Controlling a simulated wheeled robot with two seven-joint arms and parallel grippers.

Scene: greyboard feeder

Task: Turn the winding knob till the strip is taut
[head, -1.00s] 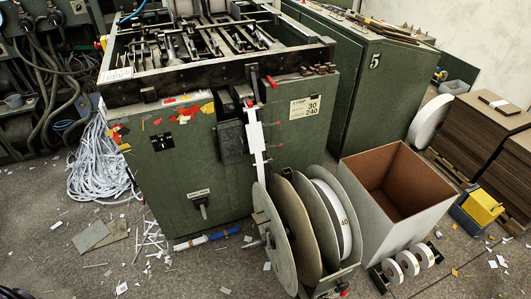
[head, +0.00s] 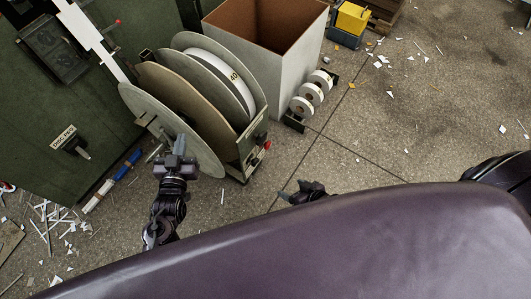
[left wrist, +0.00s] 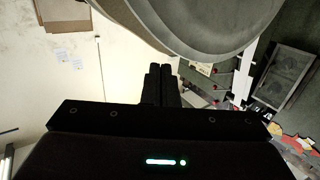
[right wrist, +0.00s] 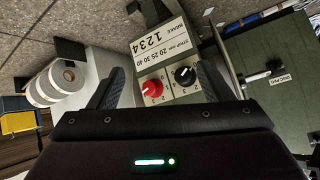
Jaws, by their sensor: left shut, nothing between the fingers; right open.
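The reel stand (head: 258,130) holds several discs and a white strip roll (head: 225,78). The white strip (head: 108,58) runs from the front disc up the green machine and looks fairly straight. A red knob (right wrist: 151,88) and a black knob (right wrist: 185,75) sit on the stand's panel; I cannot tell which is the winding knob. The red knob also shows in the head view (head: 267,145). My left gripper (head: 179,145) is shut and empty, in front of the front disc's lower part (head: 205,158). My right gripper (head: 296,188) is open and empty, facing the panel but apart from it.
A large open box (head: 265,45) stands behind the reels. Small white rolls (head: 311,92) sit on a rack beside it. A blue bin with a yellow block (head: 352,18) is farther back. A lever (head: 75,148) sticks out of the machine. The floor at right is mostly free, with scraps.

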